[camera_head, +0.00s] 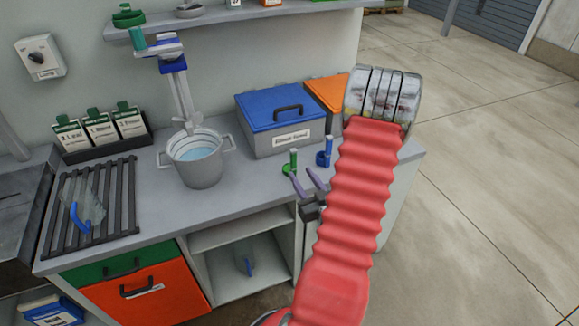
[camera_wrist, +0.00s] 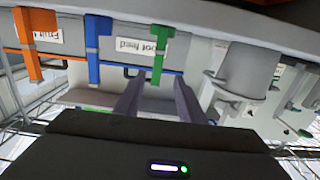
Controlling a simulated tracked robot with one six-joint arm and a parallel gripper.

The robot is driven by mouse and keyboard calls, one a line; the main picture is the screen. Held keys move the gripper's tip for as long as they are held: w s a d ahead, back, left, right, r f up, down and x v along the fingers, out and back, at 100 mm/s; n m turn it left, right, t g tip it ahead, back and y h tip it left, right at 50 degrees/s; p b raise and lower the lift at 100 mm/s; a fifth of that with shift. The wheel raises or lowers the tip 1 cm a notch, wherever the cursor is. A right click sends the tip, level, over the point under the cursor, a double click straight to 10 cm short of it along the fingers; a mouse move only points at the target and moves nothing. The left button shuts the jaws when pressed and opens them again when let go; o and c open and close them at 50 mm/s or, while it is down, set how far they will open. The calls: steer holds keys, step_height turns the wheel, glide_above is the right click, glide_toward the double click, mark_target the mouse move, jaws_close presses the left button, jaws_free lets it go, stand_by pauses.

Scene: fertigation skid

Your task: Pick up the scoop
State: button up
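A clear vessel with a blue handle (camera_head: 80,217), which may be the scoop, rests on the dark slatted rack (camera_head: 124,208) at the left of the counter. A similar blue-handled clear item (camera_head: 247,264) stands on the open shelf below the counter. I cannot tell for sure which is the scoop. My gripper (camera_head: 307,178) is over the counter's front edge, far right of the rack. Its two fingers are apart with nothing between them, as the wrist view (camera_wrist: 157,92) also shows.
Upright green (camera_head: 291,163) and blue (camera_head: 326,153) handled fittings stand near my gripper; an orange one (camera_wrist: 33,45) shows in the wrist view. A grey pot of liquid (camera_head: 200,175) stands under a dispenser (camera_head: 180,90). Blue-lidded (camera_head: 281,137) and orange-lidded (camera_head: 324,91) bins stand at the back.

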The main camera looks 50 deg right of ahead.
mark_target(294, 162)
steer(key=shift+s, duration=0.25)
steer(key=shift+x, duration=4.3)
steer(key=shift+d, duration=0.1)
steer(key=x, duration=0.4)
steer(key=shift+w+d, duration=0.4)
steer(key=shift+w, duration=0.05)
steer(key=shift+c, duration=0.6)
jaws_close()
